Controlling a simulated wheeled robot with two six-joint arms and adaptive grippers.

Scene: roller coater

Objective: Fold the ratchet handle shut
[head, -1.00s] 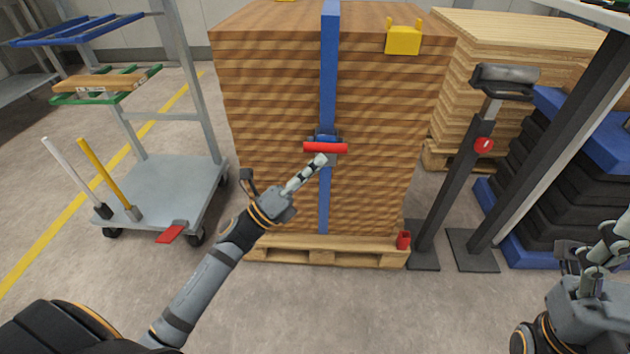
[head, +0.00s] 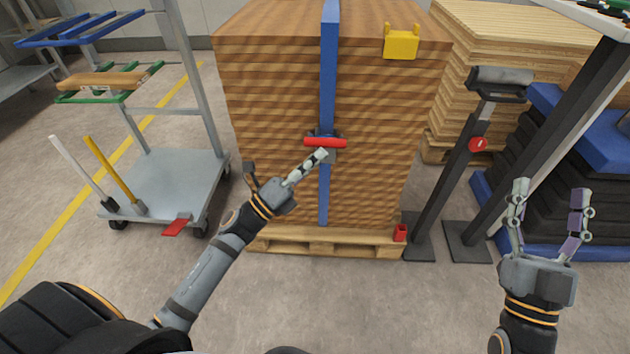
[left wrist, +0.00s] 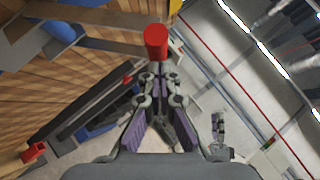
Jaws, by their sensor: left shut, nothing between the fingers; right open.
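The ratchet's red handle (head: 325,142) is a short horizontal bar on the blue strap (head: 328,75), on the front of the wood stack. In the left wrist view the red handle (left wrist: 156,42) stands out from the stack, just beyond my fingertips. My left gripper (head: 322,156) is shut and empty, its tips right below the handle's middle. I cannot tell whether they touch it. In the left wrist view the gripper (left wrist: 157,72) hides part of the ratchet. My right gripper (head: 549,192) is open and empty at the right, away from the stack.
A yellow corner piece (head: 401,43) sits on the stack's top edge. A post with a roller (head: 500,78) and red knob stands to the right. A grey cart (head: 165,185) stands on the left. The floor in front of the pallet (head: 330,241) is clear.

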